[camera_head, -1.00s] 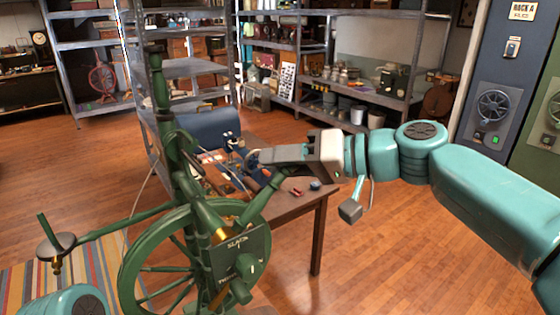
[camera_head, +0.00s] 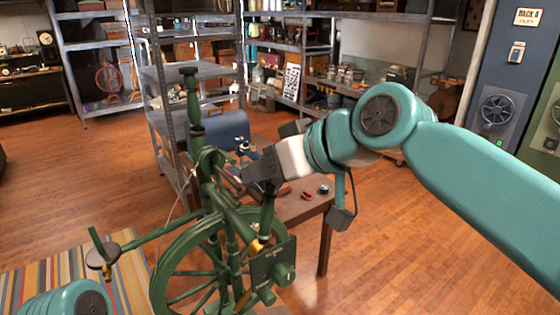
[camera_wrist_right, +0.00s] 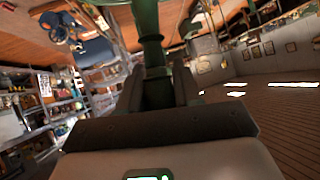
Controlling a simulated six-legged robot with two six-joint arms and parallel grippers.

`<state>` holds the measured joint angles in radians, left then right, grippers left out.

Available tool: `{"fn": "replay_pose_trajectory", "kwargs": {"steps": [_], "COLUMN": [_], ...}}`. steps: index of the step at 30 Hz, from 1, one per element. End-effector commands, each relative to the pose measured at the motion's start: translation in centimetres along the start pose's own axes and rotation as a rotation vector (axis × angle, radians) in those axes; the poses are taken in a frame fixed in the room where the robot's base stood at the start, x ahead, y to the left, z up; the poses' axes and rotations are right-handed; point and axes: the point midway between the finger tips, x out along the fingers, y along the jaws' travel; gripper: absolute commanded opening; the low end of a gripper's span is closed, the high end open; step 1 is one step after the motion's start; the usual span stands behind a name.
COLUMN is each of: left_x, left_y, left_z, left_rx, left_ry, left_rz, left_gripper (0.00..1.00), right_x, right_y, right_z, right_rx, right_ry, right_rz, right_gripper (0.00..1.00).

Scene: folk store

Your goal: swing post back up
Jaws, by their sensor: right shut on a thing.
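The green spinning wheel stands in the lower left of the head view, with its large spoked wheel (camera_head: 168,285) and a dark control plate (camera_head: 268,265). A tall green upright (camera_head: 192,105) rises at its back. A shorter green post (camera_head: 267,212) stands nearly upright above the plate. My right gripper (camera_head: 264,178) reaches in from the right and is shut on the upper part of this post. In the right wrist view the post (camera_wrist_right: 149,40) runs between the fingers of my gripper (camera_wrist_right: 155,78). My left gripper is out of view.
A wooden table (camera_head: 310,211) with small tools stands just behind the wheel. A metal shelf (camera_head: 168,120) rises close behind the tall upright. A striped rug (camera_head: 40,285) lies at the lower left. The wooden floor on the right is clear.

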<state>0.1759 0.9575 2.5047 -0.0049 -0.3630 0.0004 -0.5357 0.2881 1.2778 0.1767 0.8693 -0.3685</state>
Motion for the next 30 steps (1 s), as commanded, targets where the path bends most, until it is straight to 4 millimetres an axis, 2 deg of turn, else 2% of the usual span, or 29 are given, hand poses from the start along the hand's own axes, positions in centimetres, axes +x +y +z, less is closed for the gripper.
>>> {"fn": "replay_pose_trajectory", "kwargs": {"steps": [3,11,28,29,30], "left_x": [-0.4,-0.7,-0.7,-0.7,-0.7], "left_y": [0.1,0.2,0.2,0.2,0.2], "left_z": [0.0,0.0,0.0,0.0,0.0], "left_rx": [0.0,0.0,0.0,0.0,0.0], "left_ry": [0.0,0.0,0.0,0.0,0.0], "left_rz": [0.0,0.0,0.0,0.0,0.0], "left_gripper": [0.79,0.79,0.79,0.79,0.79], "right_x": [0.4,0.8,1.2,1.2,1.2], "right_y": [-1.2,-2.6,-3.0,-3.0,-3.1], "right_z": [0.2,0.3,0.5,0.5,0.5], "right_rx": [-0.056,-0.13,-0.155,-0.155,-0.155], "right_ry": [-0.026,-0.045,-0.055,-0.055,-0.054], "right_rz": [0.035,0.092,0.11,0.109,0.109], "right_gripper": [0.0,0.0,0.0,0.39,0.53]}}
